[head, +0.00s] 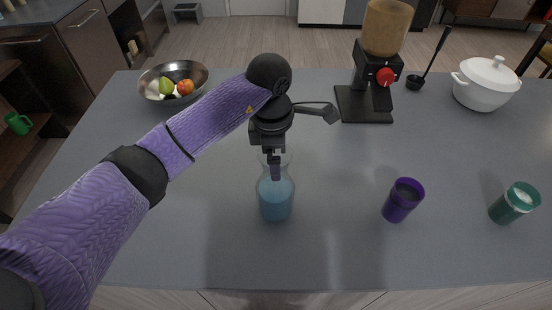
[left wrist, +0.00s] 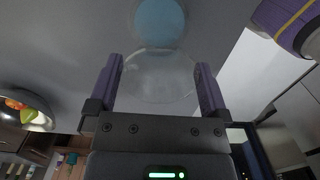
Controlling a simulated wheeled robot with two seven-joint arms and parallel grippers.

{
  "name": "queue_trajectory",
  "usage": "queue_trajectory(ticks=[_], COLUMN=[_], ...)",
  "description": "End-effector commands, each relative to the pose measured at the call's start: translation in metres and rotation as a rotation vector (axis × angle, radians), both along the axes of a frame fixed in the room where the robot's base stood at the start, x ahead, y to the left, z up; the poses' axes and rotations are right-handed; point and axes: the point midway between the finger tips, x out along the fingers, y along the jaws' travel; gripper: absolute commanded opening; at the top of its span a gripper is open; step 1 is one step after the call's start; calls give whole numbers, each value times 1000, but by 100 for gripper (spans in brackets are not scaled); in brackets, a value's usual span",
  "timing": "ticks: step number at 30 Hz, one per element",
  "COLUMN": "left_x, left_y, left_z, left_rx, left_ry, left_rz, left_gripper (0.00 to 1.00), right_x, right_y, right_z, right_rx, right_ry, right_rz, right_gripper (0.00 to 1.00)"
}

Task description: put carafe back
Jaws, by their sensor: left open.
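The clear carafe (head: 276,201) with blue liquid stands upright on the grey counter, left of the purple cup. My left gripper (head: 275,166) is over it, with its fingers pointing down at the carafe's upper part. In the left wrist view the carafe's clear upper part (left wrist: 160,80) lies between the two spread fingers of the gripper (left wrist: 160,64), with a gap on both sides. The blue liquid shows beyond the fingertips. The gripper hides part of the carafe's neck in the head view. My right gripper is not in view.
A purple cup (head: 403,200) and a teal cup (head: 514,203) stand to the right. A coffee grinder (head: 365,103), a black ladle (head: 428,72), a white pot (head: 485,88) and a fruit bowl (head: 151,87) are at the back. The counter (head: 330,255) is clear in front.

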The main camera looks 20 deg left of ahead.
Motion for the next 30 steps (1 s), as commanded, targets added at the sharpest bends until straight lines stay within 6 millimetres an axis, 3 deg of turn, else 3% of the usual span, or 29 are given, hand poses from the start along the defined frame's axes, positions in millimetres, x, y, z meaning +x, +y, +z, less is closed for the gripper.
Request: queue_trajectory(ticks=[6,12,30], left_x=[0,-1,-1], left_y=[3,5,5], left_z=[54,92,98], left_rx=[0,2,1], left_ry=[-5,-3,0], left_rz=[0,0,0], left_gripper=[100,100,100], right_x=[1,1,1], right_y=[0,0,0], right_z=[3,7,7], right_rx=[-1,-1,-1], right_ry=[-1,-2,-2], right_rz=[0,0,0], right_gripper=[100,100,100])
